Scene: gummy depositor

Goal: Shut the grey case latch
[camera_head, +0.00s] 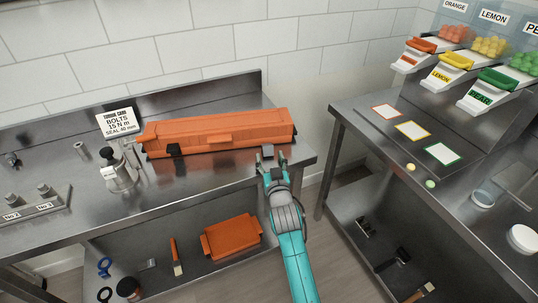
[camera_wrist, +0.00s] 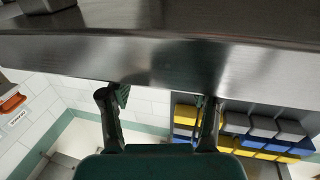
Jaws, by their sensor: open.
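A small grey piece at the case's front right, which looks like the grey latch (camera_head: 267,151), stands out from the case. Its exact angle is too small to tell. A black latch (camera_head: 176,150) is at the front left. My gripper (camera_head: 272,166) is just in front of the grey piece, near the bench's front edge; contact cannot be told. In the wrist view my gripper (camera_wrist: 160,98) is open and empty, with the bench edge beyond its fingers.
A label stand (camera_head: 118,121) and a metal fixture (camera_head: 119,170) stand left of the case. An orange box (camera_head: 231,237) lies on the lower shelf. A second bench (camera_head: 360,125) with candy dispensers is at the right, across a gap. Bench space in front of the case is clear.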

